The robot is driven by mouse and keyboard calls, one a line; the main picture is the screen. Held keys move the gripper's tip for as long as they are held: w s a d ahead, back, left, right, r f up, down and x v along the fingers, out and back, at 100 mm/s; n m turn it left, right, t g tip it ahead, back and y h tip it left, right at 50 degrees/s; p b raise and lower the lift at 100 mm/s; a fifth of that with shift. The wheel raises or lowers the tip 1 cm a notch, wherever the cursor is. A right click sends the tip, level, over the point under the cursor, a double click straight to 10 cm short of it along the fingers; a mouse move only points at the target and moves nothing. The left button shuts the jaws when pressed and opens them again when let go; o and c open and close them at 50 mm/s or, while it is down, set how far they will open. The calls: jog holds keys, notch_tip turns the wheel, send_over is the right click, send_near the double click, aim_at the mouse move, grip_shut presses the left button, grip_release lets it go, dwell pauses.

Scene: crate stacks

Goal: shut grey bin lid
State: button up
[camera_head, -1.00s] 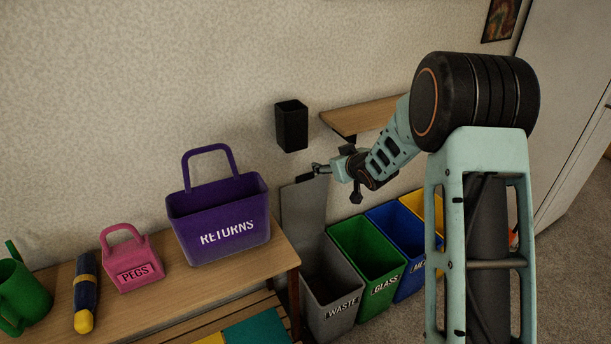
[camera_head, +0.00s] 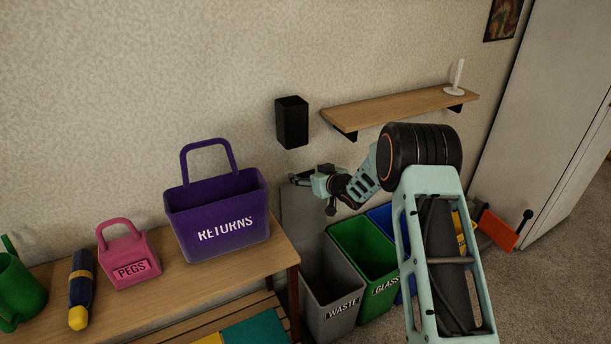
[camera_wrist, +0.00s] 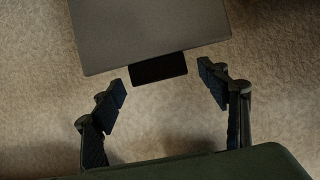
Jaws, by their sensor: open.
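The grey bin (camera_head: 332,318), labelled WASTE, stands open on the floor at the right end of the table. Its grey lid (camera_head: 290,210) stands raised against the wall. In the wrist view the lid (camera_wrist: 150,32) ends in a black tab (camera_wrist: 158,68) at its edge. My gripper (camera_head: 297,179) is at the upper edge of the lid. In the wrist view my gripper (camera_wrist: 161,80) is open, with one finger on each side of the tab. A gap shows between each finger and the tab.
The green GLASS bin (camera_head: 378,300) and a blue bin (camera_head: 381,216) stand to the right. The purple RETURNS basket (camera_head: 215,250) sits on the table (camera_head: 175,290) to the left.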

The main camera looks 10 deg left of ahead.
jog(key=shift+x, duration=1)
jog(key=shift+c, duration=0.2)
